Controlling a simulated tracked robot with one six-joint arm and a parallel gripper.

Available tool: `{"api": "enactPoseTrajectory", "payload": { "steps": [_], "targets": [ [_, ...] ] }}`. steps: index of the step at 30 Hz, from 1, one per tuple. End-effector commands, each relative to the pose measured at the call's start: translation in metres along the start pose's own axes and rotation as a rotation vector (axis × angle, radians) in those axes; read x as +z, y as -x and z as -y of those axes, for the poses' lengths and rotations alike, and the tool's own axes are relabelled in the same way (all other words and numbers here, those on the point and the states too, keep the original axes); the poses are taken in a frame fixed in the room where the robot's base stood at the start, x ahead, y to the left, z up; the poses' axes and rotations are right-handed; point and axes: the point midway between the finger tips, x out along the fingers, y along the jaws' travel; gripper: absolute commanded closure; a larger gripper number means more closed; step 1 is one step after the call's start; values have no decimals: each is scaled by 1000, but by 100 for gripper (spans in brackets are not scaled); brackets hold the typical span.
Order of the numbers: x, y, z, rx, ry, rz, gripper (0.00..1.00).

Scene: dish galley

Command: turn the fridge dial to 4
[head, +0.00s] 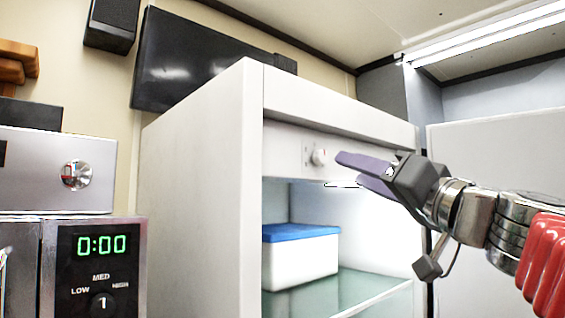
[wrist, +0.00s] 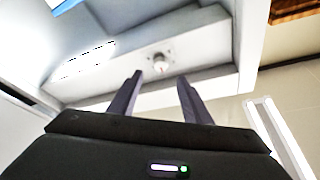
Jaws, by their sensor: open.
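The fridge (head: 200,190) stands open in the middle of the head view. Its dial (head: 319,157) is a small white knob on the panel at the top of the compartment. The numbers around the dial are too small to read.
A white box with a blue lid (head: 300,255) sits on the fridge's glass shelf (head: 350,293). A microwave (head: 95,265) with a green 0:00 display stands at left, below a steel appliance (head: 60,165). A dark screen (head: 190,62) hangs behind the fridge.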

Motion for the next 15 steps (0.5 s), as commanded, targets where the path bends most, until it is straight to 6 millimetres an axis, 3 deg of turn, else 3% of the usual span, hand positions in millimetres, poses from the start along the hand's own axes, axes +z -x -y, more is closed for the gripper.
{"api": "enactPoseTrajectory", "payload": {
  "steps": [15],
  "targets": [
    [1, -67, 0, -2, -1, 2, 56]
  ]
}}
